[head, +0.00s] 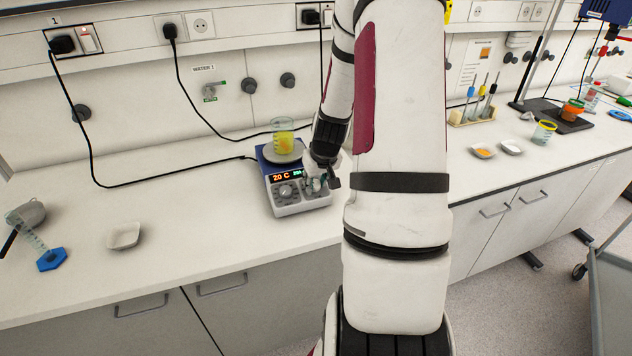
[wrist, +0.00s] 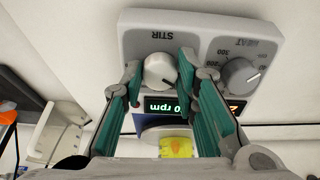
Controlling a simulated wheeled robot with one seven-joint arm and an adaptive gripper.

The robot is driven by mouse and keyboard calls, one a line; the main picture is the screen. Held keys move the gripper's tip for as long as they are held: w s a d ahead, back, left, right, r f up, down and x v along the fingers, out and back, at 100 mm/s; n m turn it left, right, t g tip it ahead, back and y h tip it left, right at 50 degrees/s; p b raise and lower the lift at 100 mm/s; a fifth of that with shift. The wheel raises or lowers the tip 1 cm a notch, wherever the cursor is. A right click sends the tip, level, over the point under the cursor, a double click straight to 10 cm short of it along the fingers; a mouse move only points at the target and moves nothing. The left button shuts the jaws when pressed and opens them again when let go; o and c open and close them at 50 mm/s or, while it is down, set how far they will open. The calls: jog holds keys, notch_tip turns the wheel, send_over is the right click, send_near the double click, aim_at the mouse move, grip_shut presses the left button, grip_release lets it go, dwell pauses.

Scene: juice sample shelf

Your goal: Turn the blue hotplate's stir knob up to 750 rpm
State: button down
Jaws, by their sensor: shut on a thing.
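The blue hotplate (head: 267,163) stands on the bench with a grey control front. Its orange display reads 20 C. My gripper (head: 318,184) is at the right side of that front and hides the stir knob in the head view. In the wrist view, which is upside down, the white stir knob (wrist: 159,71) sits between the fingertips of my gripper (wrist: 160,66), which is shut on it. The green rpm display (wrist: 168,107) is partly covered by a finger; a 0 before "rpm" shows, and the full number cannot be read. The grey heat knob (wrist: 238,75) is beside it.
A beaker with yellow liquid (head: 283,138) stands on the hotplate's top. A white weighing dish (head: 124,236) and a tipped cylinder with a blue foot (head: 51,260) lie to the left. Black cables run behind. The bench between dish and hotplate is clear.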

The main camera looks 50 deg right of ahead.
jog(key=shift+m, duration=0.3)
jog(key=m, duration=0.5)
jog(key=shift+w+m+b, duration=0.15)
jog(key=shift+m+b, duration=0.15)
jog(key=shift+b, duration=0.1)
jog(key=m+b, duration=0.1)
jog(key=m, duration=0.4)
jog(key=shift+a+m+g+h+b, duration=0.1)
jog(key=shift+m+g+h+b, duration=0.2)
jog(key=shift+b, duration=0.1)
jog(key=c, duration=1.2)
grip_release()
jog(key=shift+c, duration=0.2)
jog(key=shift+r, duration=0.1)
jog(key=v, duration=1.2)
